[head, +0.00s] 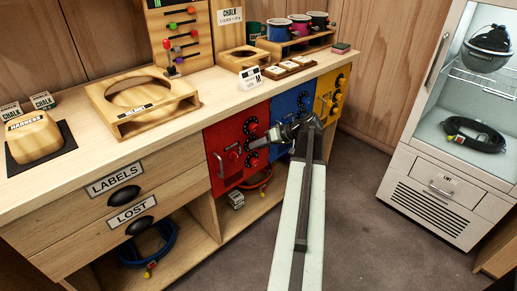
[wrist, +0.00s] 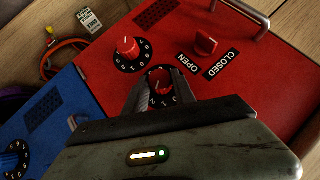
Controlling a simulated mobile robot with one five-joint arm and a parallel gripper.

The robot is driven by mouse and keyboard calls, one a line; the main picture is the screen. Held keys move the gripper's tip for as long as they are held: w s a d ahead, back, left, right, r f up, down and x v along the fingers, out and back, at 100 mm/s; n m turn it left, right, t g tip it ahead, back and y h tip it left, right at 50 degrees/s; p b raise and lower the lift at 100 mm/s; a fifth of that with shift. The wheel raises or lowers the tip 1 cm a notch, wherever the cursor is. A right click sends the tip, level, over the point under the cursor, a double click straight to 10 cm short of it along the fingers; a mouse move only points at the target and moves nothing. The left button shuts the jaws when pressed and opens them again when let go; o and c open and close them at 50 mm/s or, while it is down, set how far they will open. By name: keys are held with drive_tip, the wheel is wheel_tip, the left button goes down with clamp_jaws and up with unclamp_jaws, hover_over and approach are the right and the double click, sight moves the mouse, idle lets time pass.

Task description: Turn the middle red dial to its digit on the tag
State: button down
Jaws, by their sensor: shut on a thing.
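The red door (head: 228,135) on the cabinet front carries a column of round red dials with black numbered rings. My gripper (wrist: 160,86) is shut on the middle red dial (wrist: 161,92), with one finger on each side of its knob. In the head view, my gripper (head: 255,143) reaches this dial from the right and mostly covers it. The lower dial (wrist: 128,48) is free, and its ring shows in the wrist view. The upper dial (head: 251,125) shows in the head view. The gripped dial's digits are partly covered. I cannot read a digit on any tag.
A red OPEN/CLOSED knob (wrist: 205,44) and a metal handle (head: 219,165) are on the same door. Blue (head: 283,112) and yellow (head: 326,97) doors with dials stand to the right. A small white sign (head: 251,77) stands on the counter above. The floor (head: 365,225) in front is clear.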

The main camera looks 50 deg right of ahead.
drive_tip(key=shift+d+f+m+y+b, duration=0.2)
drive_tip(key=shift+m+y+b, duration=0.4)
drive_tip(key=shift+y+b, duration=0.3)
drive_tip(key=c, duration=1)
unclamp_jaws()
drive_tip(key=shift+r, duration=0.1)
drive_tip(key=shift+c, duration=0.2)
drive_tip(key=p+v, duration=0.3)
drive_tip(key=v, duration=0.4)
drive_tip(key=shift+s+d+p, duration=0.15)
drive_tip(key=shift+s+p, duration=0.2)
drive_tip(key=shift+s, duration=0.05)
